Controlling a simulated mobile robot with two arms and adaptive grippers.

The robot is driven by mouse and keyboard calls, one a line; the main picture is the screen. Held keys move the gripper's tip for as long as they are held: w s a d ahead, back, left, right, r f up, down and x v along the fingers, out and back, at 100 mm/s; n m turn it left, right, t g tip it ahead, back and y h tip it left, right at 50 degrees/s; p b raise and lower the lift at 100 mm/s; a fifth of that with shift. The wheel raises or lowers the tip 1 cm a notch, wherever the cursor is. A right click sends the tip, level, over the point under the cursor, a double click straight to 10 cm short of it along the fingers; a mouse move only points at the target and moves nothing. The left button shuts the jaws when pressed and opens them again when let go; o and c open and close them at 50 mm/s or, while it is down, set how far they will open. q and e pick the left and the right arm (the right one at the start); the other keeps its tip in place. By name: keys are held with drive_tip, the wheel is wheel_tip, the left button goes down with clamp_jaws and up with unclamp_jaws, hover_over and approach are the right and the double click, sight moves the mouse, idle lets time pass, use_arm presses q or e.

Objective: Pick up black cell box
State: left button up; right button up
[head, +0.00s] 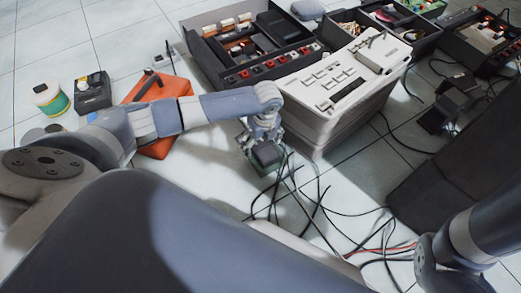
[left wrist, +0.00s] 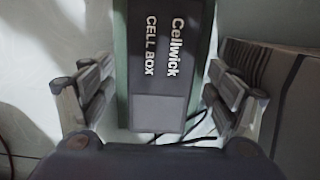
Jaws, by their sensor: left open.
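The black cell box (left wrist: 165,50) shows in the left wrist view, with "Cellwick CELL BOX" lettering and a green edge. In the head view the cell box (head: 267,154) is a small dark block with green near its base, beside the white device. My left gripper (left wrist: 160,100) is open, with one finger on each side of the box and a visible gap at both sides. In the head view my left gripper (head: 262,138) is over the box and hides part of it. My right gripper is not in view; only part of my right arm shows at the lower right.
A white hifi unit (head: 345,85) stands close right of the box; its side also shows in the left wrist view (left wrist: 290,90). Black cables (head: 315,205) lie on the floor around the box. An orange case (head: 160,100) sits left. Open floor lies below the case.

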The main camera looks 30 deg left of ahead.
use_arm(q)
drive_tip(key=shift+c, duration=0.2)
drive_tip(key=c, duration=1.4)
drive_tip(key=shift+o, duration=0.2)
